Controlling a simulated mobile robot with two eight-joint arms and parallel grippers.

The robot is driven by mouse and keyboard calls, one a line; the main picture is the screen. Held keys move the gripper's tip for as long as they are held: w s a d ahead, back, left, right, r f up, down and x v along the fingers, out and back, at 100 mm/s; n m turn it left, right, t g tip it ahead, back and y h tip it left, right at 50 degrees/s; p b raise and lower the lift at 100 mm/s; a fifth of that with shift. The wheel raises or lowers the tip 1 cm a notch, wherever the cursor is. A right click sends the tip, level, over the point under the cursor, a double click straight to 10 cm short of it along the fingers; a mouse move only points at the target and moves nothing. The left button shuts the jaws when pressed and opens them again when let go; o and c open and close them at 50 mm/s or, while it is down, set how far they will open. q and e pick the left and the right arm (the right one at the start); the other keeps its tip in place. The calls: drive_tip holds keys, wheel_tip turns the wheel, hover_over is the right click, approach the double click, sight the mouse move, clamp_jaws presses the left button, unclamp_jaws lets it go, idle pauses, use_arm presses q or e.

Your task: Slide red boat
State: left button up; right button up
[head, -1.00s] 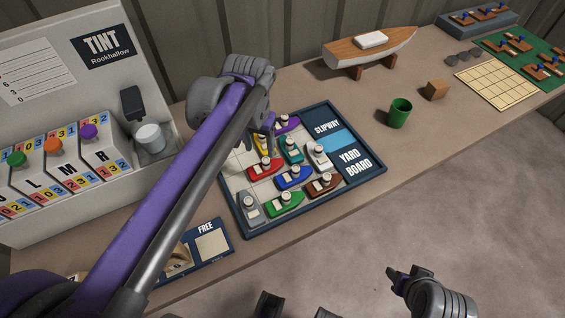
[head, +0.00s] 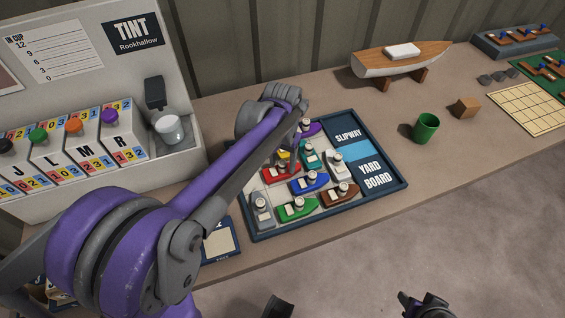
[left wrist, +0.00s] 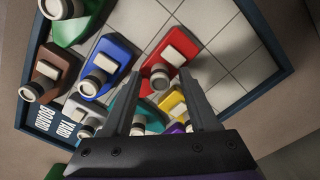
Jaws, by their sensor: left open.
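The red boat (head: 272,178) sits on the gridded yard board (head: 330,213), partly hidden by my left gripper in the head view. In the left wrist view the red boat (left wrist: 181,55) lies just past the fingertips, with its round pale funnel between them. My left gripper (left wrist: 158,85) is open over it, also seen from the head (head: 292,160); I cannot tell if it touches. The blue boat (head: 312,186), teal boat (head: 309,160) and yellow boat (left wrist: 172,103) are close by. My right gripper (head: 410,300) is at the bottom edge, apart from the board, its jaws unclear.
Green boat (head: 297,211), brown boat (head: 341,196), white boat (head: 338,167), grey boat (head: 262,212) and purple boat (head: 312,129) crowd the board. In the wrist view, bare squares (left wrist: 225,45) lie beside the red boat. A green cup (head: 425,128) stands right of the board.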

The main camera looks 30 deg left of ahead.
use_arm(q)
drive_tip(key=shift+f, duration=0.25)
clamp_jaws()
idle(1.4)
